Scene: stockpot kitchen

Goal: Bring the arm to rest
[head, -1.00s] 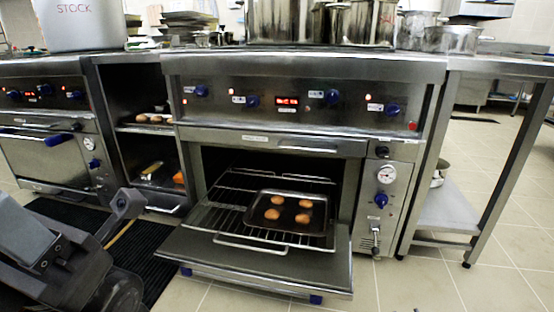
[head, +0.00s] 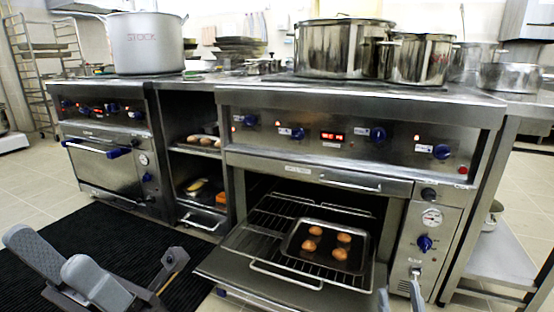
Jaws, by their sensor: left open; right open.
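My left gripper (head: 50,252) is at the lower left, its grey fingers apart and nothing seen between them. It shows in front of the black floor mat, clear of the ovens. My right gripper (head: 400,297) only just enters at the bottom edge, right of centre. Its two fingertips are apart, in front of the lower right of the open oven. The rest of both arms is mostly out of view.
The oven (head: 350,152) has its door (head: 225,268) lowered. A dark tray (head: 327,266) with several browned buns sits on its rack (head: 262,235). A stockpot marked STOCK (head: 147,45) and steel pots (head: 342,48) stand on top. The black mat (head: 110,228) is clear beyond my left gripper.

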